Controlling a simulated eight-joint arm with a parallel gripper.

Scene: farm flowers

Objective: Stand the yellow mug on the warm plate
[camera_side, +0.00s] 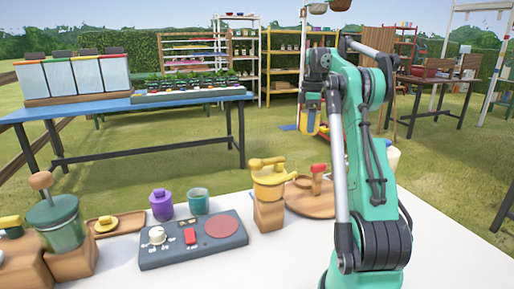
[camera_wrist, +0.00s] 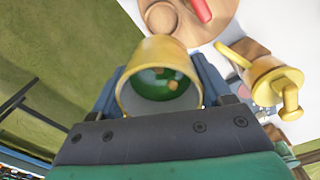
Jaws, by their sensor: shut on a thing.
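The yellow mug (camera_wrist: 152,50) sits between the fingers of my gripper (camera_wrist: 163,88) in the wrist view, its open mouth facing the camera; the inside looks dark green. In the side view my gripper (camera_side: 311,116) is shut on the yellow mug (camera_side: 307,124), raised high above and behind the white table. The warm plate, a red-brown disc (camera_side: 221,226), lies bare on a dark grey panel, lower and left of my gripper. The panel also carries a red switch (camera_side: 190,236) and a white knob (camera_side: 157,236).
A yellow device (camera_side: 268,175) on a wooden block stands right of the panel. A round wooden board (camera_side: 312,205) with a red-topped tool (camera_side: 318,176) is beyond it. A purple jar (camera_side: 161,205) and teal cup (camera_side: 198,201) stand behind the panel.

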